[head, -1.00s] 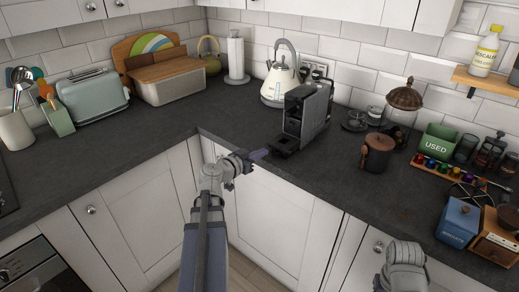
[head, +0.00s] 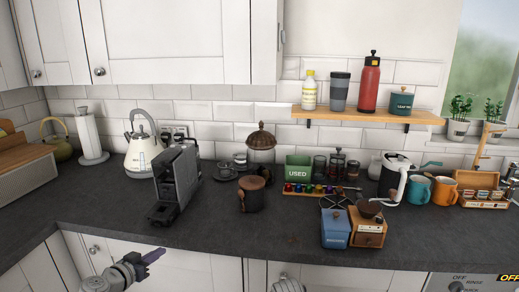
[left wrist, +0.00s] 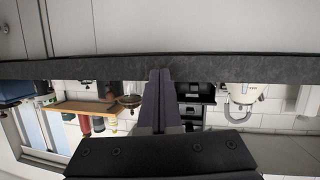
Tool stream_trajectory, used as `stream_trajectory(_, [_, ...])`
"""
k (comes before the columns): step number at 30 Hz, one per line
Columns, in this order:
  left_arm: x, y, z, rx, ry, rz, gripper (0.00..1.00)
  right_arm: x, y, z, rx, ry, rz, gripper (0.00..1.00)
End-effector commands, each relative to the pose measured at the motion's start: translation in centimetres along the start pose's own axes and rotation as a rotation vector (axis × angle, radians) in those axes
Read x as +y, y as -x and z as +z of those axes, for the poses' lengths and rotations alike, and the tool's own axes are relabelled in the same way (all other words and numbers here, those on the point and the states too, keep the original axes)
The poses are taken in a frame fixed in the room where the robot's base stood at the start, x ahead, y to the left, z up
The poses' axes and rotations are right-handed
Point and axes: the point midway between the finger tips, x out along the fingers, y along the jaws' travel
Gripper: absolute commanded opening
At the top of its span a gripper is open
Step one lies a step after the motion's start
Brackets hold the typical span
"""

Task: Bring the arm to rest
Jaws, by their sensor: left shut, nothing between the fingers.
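My left gripper (head: 153,256) shows at the bottom left of the head view, in front of the worktop's front edge and the white cabinet doors. Its fingers are together and hold nothing. In the left wrist view, which shows the room upside down, the closed purple-grey fingers (left wrist: 158,100) point toward the worktop edge with nothing between them. Only a grey rounded piece of my right arm (head: 287,285) shows at the bottom of the head view; its gripper is out of view.
The slate worktop (head: 110,222) has a clear front strip. A black coffee machine (head: 178,180) stands nearest my left gripper.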

Motion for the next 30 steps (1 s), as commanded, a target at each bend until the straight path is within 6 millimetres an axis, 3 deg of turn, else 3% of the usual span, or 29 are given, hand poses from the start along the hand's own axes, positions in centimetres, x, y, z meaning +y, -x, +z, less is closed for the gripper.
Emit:
stream_trajectory(1, [3.5,-1.6,1.1,-0.071,0.002,0.077,0.00,0.0,0.0,0.0,0.000,0.000,0.000,0.00])
stream_trajectory(6, [14.2,-4.2,6.6,-0.385,0.015,0.269,0.00,0.0,0.0,0.0,0.000,0.000,0.000,0.00])
stream_trajectory(12, [23.5,-3.0,13.2,-0.785,-0.011,0.324,0.00,0.0,0.0,0.0,0.000,0.000,0.000,0.00])
stream_trajectory(15, [26.3,-1.5,15.7,-0.962,-0.042,0.278,0.00,0.0,0.0,0.0,0.000,0.000,0.000,0.00])
stream_trajectory(21, [29.0,1.3,18.4,-1.183,-0.110,0.124,0.00,0.0,0.0,0.0,0.000,0.000,0.000,0.00])
stream_trajectory(28, [30.4,3.9,19.4,-1.309,-0.184,-0.081,0.00,0.0,0.0,0.0,0.000,0.000,0.000,0.00])
stream_trajectory(30, [30.3,4.6,17.5,-1.315,-0.181,-0.100,0.00,0.2,2.0,0.1,0.000,0.000,0.000,0.00])
